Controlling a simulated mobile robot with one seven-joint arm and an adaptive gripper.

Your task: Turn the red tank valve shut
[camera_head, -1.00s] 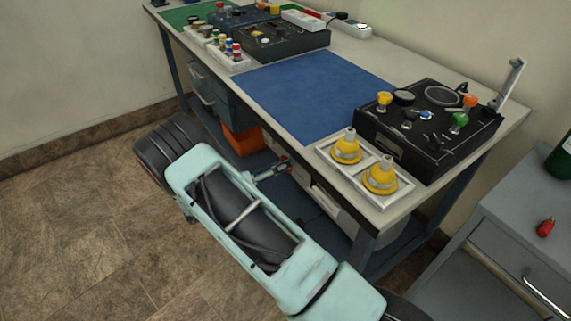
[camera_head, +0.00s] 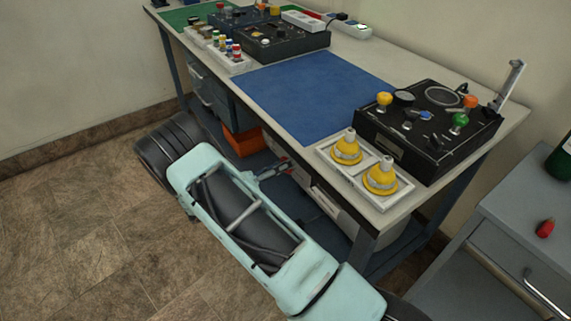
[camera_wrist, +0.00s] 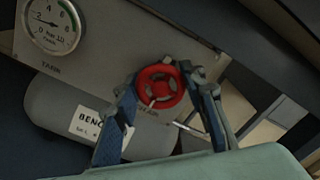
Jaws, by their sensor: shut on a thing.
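The red tank valve (camera_wrist: 160,88) is a round handwheel with openings between its spokes, seen in the middle of the wrist view. My gripper (camera_wrist: 163,90) has one finger on each side of the wheel, shut on its rim. Behind it is a grey tank (camera_wrist: 65,98) with a white label, partly hidden by the left finger. A round pressure gauge (camera_wrist: 48,24) sits at the upper left on a grey panel marked "TANK". In the head view my gripper (camera_head: 280,168) reaches under the bench's front edge, and the valve is hardly visible there.
The bench (camera_head: 455,75) carries a blue mat (camera_head: 305,95), a black control box (camera_head: 430,125) and a white tray (camera_head: 362,180) with two yellow domed pieces above my arm. An orange bin (camera_head: 243,142) stands on the lower shelf. A grey cabinet (camera_head: 515,215) is at right.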

